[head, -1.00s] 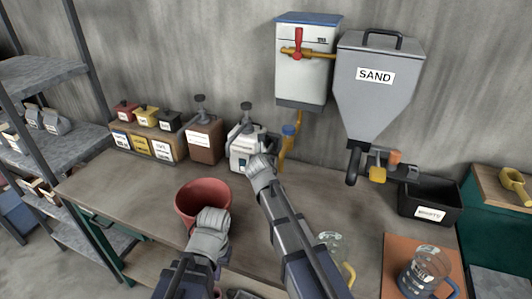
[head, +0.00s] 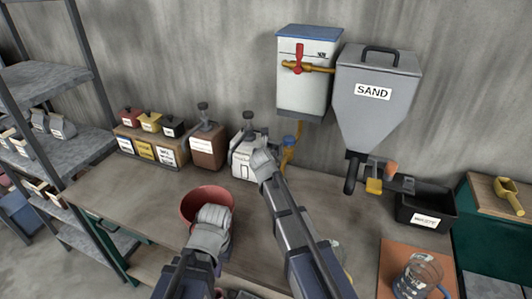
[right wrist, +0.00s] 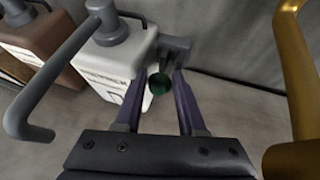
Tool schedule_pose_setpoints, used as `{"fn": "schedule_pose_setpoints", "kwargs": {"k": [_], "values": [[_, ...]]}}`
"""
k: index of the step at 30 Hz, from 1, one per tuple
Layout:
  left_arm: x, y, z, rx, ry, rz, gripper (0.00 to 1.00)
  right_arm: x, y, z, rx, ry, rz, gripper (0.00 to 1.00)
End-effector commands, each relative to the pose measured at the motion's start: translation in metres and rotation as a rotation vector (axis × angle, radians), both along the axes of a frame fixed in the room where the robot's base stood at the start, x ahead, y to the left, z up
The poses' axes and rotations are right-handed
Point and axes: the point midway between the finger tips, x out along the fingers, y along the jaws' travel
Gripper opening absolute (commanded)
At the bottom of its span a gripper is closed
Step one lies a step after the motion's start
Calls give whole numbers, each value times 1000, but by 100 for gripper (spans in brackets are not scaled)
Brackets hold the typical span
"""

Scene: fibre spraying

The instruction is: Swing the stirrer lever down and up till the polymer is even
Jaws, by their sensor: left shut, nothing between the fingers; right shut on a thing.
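The white polymer container (head: 243,160) with a grey pump top stands on the bench against the wall. It also shows upright at the upper left of the right wrist view (right wrist: 118,62). The stirrer lever (right wrist: 172,46) is a grey arm at its right side, with a round green end between my fingers. My right gripper (right wrist: 160,88) is shut on the lever; in the head view it is beside the container (head: 262,158). My left gripper (head: 212,215) is shut and empty at the red bucket (head: 190,203), covering part of it; its fingertips are hard to see.
A brown dispenser (head: 208,148) stands left of the container. A sand hopper (head: 373,105) and a white tank (head: 303,75) with a red valve hang on the wall. A black bin (head: 427,205) and a glass jug (head: 418,275) are at right.

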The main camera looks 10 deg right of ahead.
Motion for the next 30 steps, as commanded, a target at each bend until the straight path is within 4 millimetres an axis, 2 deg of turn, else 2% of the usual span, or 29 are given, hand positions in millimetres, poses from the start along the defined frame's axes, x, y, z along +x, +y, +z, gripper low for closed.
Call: {"fn": "schedule_pose_setpoints", "kwargs": {"k": [1,12,13,15,21,30], "values": [[0,0,2,0,0,0,0,4,-4,4,-8,-10,0,0],[0,0,1,0,0,0,0,3,-4,3,-7,-6,-2,0],[0,0,1,0,0,0,0,3,-4,3,-7,-5,-2,37],[0,0,1,0,0,0,0,3,-4,2,-7,-5,-2,45],[0,0,1,0,0,0,0,2,-2,2,-5,-4,-1,68],[0,0,2,0,0,0,0,1,0,3,-3,-5,1,68]]}}
